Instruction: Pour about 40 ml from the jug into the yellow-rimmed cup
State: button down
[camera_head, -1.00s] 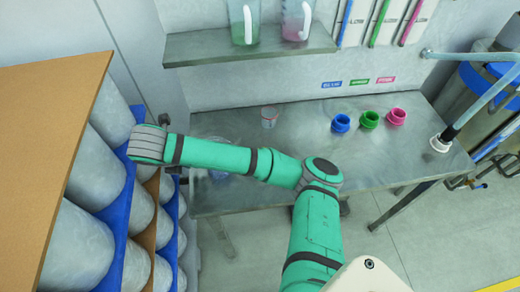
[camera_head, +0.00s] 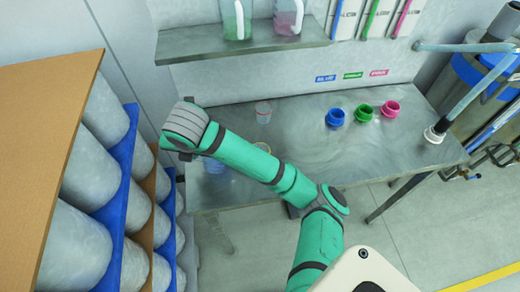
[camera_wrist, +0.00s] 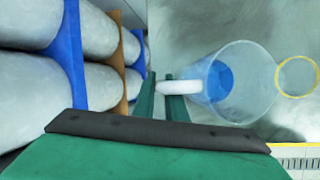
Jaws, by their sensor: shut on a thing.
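The jug (camera_wrist: 245,85) is clear with a white handle (camera_wrist: 180,87) and blue liquid (camera_wrist: 218,82) inside. My gripper (camera_wrist: 168,87) is shut on its handle in the wrist view. The yellow-rimmed cup (camera_wrist: 298,77) is just right of the jug, its left edge close to or behind the jug's rim. In the head view my arm hides most of the jug, with a blue patch of it (camera_head: 213,165) showing below the wrist. The cup's rim (camera_head: 262,147) peeks out behind my forearm. I cannot tell whether the jug touches the table.
A red-rimmed cup (camera_head: 263,112) stands farther back on the metal table (camera_head: 310,150). Blue (camera_head: 335,117), green (camera_head: 364,113) and pink (camera_head: 390,109) collars stand to the right. A shelf (camera_head: 190,45) bears two jugs. A rack of drums (camera_head: 95,150) stands close at left.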

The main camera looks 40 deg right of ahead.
jog(key=s+d+r+t+y, duration=0.2)
jog(key=d+y, duration=0.1)
jog(key=shift+d+r+m, duration=0.15)
jog(key=shift+r+m, duration=0.2)
jog(key=shift+m, duration=0.05)
jog(key=shift+s+d+r+t+y, duration=0.2)
jog(key=shift+d+r+t+y, duration=0.15)
jog(key=shift+t+y, duration=0.2)
jog(key=shift+s+d+r+m+t+y, duration=0.3)
jog(key=shift+d+r+m+t+y, duration=0.15)
jog(key=shift+r+y, duration=0.3)
jog(key=shift+r, duration=0.1)
jog(key=shift+d, duration=0.1)
jog(key=shift+s+d+r, duration=0.1)
jog(key=shift+s+r, duration=0.05)
jog(key=shift+r, duration=0.05)
jog(key=shift+r+y, duration=0.1)
jog(key=shift+y, duration=0.2)
